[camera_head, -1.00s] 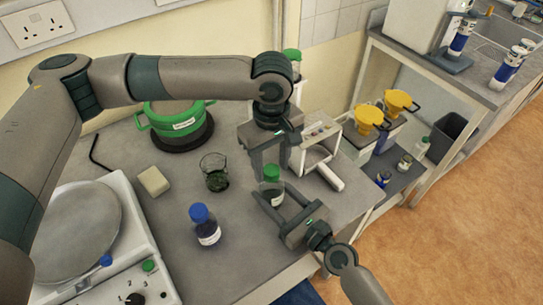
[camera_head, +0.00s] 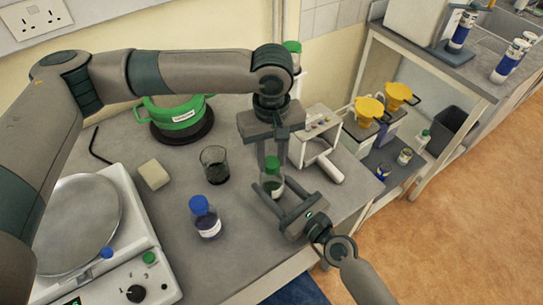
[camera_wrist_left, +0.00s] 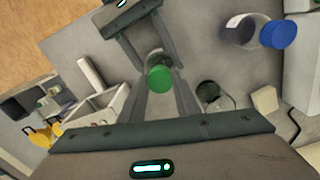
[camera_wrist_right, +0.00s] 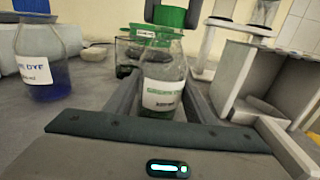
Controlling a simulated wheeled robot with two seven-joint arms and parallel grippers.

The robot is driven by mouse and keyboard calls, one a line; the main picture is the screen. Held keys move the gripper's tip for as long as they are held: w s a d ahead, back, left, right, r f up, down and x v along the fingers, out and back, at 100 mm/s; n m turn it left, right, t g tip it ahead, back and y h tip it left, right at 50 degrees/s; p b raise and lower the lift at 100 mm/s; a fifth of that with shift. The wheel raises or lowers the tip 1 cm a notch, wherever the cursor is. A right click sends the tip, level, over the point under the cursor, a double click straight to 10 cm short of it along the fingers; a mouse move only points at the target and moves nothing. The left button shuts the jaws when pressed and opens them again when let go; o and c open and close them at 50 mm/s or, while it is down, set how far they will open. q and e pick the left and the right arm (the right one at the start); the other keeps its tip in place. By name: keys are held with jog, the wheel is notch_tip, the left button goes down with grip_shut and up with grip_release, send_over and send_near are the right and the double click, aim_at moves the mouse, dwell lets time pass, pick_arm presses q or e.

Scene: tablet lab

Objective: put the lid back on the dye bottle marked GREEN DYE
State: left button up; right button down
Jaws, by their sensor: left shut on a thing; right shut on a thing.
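The GREEN DYE bottle (camera_wrist_right: 163,88) stands upright between the fingers of my right gripper (camera_head: 271,199), which is shut on its body. Its label faces the right wrist view. The green lid (camera_head: 272,163) is at the bottle's top, between the fingertips of my left gripper (camera_head: 273,160), which points down from above and is shut on it. The lid also shows in the left wrist view (camera_wrist_left: 159,78). In the right wrist view the lid (camera_wrist_right: 175,15) is over the neck; I cannot tell whether it is seated there.
A blue-capped dye bottle (camera_head: 206,218) and a glass beaker (camera_head: 214,165) stand left of the bottle. A balance (camera_head: 140,272) with small blue and green round pieces is at the left. A white rack (camera_head: 318,140) is close on the right. A green pot (camera_head: 175,118) stands behind.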

pick_arm(q)
jog(key=m, duration=1.5)
jog(key=shift+m, duration=0.4)
jog(key=m, duration=1.4)
jog(key=shift+w+m, duration=0.1)
jog(key=shift+m, duration=0.2)
jog(key=m, duration=0.5)
jog(key=shift+m, duration=0.3)
jog(key=m, duration=0.5)
jog(key=o, duration=1.2)
jog(key=shift+f, duration=0.1)
